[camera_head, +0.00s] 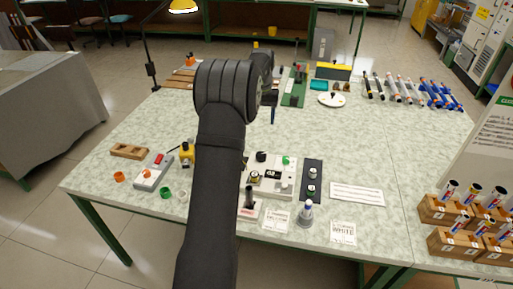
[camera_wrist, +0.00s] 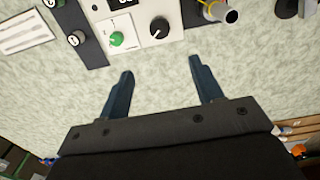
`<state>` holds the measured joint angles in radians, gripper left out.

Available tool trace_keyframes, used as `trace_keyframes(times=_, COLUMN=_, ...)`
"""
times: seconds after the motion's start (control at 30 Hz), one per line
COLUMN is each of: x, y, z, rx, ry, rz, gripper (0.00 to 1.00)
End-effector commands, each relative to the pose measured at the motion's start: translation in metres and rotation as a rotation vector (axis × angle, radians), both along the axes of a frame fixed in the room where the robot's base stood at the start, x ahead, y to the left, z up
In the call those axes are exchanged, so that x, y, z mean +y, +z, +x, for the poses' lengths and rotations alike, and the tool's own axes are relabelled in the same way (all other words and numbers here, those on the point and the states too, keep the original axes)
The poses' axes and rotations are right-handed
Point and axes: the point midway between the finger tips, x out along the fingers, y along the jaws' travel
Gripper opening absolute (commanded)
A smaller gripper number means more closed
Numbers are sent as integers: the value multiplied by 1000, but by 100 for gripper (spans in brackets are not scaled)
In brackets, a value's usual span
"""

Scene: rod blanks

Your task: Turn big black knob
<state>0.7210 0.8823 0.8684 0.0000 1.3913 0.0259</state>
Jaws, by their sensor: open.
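The big black knob (camera_wrist: 159,28) sits on the white control panel (camera_wrist: 143,40), at the panel's edge nearest my gripper in the wrist view. It has a light pointer mark. In the head view the black knob (camera_head: 261,156) is at the panel's far edge, right of my arm. A green knob (camera_wrist: 117,38) is beside it. My gripper (camera_wrist: 160,66) is open and empty, its two dark blue fingers apart from the knob, with bare table between the fingers. In the head view my arm hides most of my gripper.
A dark strip (camera_wrist: 80,30) with small knobs lies beside the panel. Several rods (camera_head: 405,90) lie at the back right. The table right of the panel's far side is clear.

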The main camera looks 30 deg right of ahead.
Motion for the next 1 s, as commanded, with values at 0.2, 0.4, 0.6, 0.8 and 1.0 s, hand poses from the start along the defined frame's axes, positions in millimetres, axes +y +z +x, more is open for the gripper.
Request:
trace_keyframes(times=0.2, x=1, y=-40, z=-1, rx=3, ry=0, rz=3, gripper=60)
trace_keyframes(times=0.4, x=1, y=-84, z=-1, rx=3, ry=0, rz=3, gripper=60)
trace_keyframes(times=0.6, x=0, y=-126, z=-1, rx=2, ry=0, rz=2, gripper=60)
trace_keyframes(times=0.8, x=0, y=-155, z=-1, rx=1, ry=0, rz=1, gripper=60)
trace_keyframes(times=1.0, x=0, y=-166, z=-1, rx=-1, ry=0, rz=-1, gripper=60)
